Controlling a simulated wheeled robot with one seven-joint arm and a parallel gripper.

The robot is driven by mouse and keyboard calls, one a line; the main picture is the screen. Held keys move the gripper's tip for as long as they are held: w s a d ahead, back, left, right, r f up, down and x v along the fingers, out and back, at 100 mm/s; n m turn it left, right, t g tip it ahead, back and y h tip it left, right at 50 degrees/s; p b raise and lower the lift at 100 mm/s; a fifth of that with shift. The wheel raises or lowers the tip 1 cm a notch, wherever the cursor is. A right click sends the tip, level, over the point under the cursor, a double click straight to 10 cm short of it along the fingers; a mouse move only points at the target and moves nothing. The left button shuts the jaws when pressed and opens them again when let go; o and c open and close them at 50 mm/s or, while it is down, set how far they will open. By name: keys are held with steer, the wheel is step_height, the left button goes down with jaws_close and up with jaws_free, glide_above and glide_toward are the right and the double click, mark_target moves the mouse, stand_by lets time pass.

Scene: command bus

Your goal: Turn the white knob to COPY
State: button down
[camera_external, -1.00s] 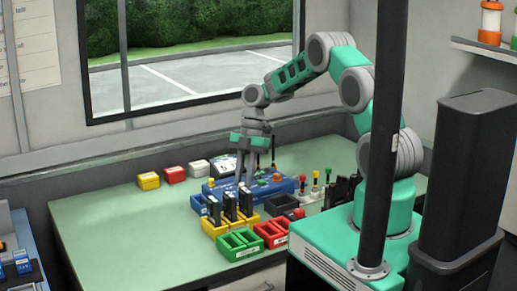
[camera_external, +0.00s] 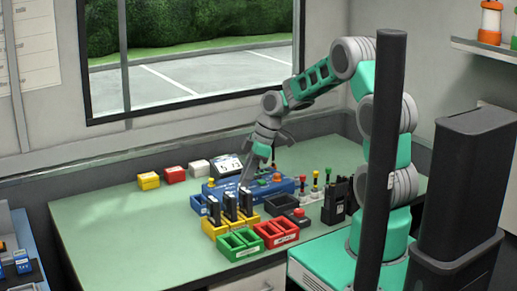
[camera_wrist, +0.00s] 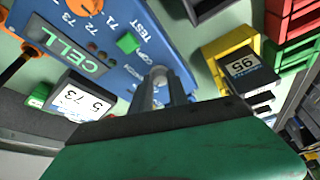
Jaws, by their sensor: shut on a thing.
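The white knob (camera_wrist: 158,74) sits on the blue panel (camera_wrist: 112,70), which carries printed labels including "CELL" and "TEST". My gripper (camera_wrist: 160,84) has its fingers around the knob, shut on it. The fingers hide most of the knob and its pointer. A label beside the fingers, partly covered, seems to begin with "CO". In the external view, my gripper (camera_external: 243,182) reaches down at a tilt to the blue panel (camera_external: 275,188); the knob is hidden or too small to see there.
A green block (camera_wrist: 128,43) stands on the panel near my fingers. A display reading "5 73" (camera_wrist: 85,103) stands beside the panel. Yellow bins (camera_external: 215,228) with black devices, red bins (camera_external: 275,234) and green bins (camera_external: 240,243) stand in front. The left table top (camera_external: 110,220) is clear.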

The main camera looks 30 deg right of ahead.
steer(key=m, duration=0.2)
steer(key=m+t+b, duration=0.1)
steer(key=m+h+b, duration=0.1)
steer(key=m, duration=0.1)
steer(key=shift+s+a+m+t, duration=0.2)
steer(key=shift+a+m+t, duration=0.1)
steer(key=shift+t, duration=0.1)
steer(key=m+h, duration=0.1)
steer(key=m, duration=0.1)
steer(key=m+h+b, duration=0.1)
steer(key=m, duration=0.2)
steer(key=shift+s+a+t+b, duration=0.1)
steer(key=shift+a+t+b, duration=0.05)
steer(key=shift+t+b, duration=0.2)
steer(key=m, duration=0.2)
steer(key=m+h, duration=0.1)
steer(key=m, duration=0.1)
steer(key=m+h, duration=0.1)
steer(key=shift+a+m+b, duration=0.25)
steer(key=shift+m+b, duration=0.15)
steer(key=m+h, duration=0.1)
steer(key=m, duration=0.1)
steer(key=m+g+h, duration=0.1)
steer(key=m, duration=0.2)
steer(key=shift+a, duration=0.15)
steer(key=shift+m, duration=0.3)
steer(key=c, duration=1.3)
jaws_free()
